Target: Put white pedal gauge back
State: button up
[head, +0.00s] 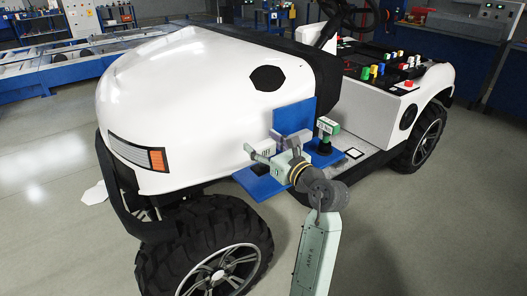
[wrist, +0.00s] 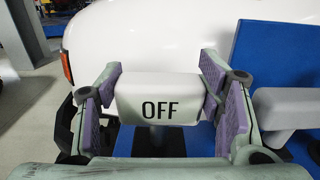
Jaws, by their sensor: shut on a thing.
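The white pedal gauge (wrist: 158,97) is a pale block marked "OFF", between the purple-padded fingers of my gripper (wrist: 161,82). Both fingers press on its ends. A dark stem shows below it, above a blue surface; I cannot tell whether it touches that surface. In the head view my gripper (head: 265,148) is over the left part of the blue platform (head: 262,188) beside the white vehicle, and the gauge is mostly hidden there.
A blue upright plate (head: 293,117) stands behind the platform. A green-and-white device (head: 328,125) stands to its right. A grey block (wrist: 285,108) sits close right of my gripper in the wrist view. The white vehicle body (head: 190,100) is close on the left.

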aim_at(263, 154)
jog(key=shift+f, duration=1.45)
jog(key=o, duration=1.4)
jog(key=shift+f, duration=0.1)
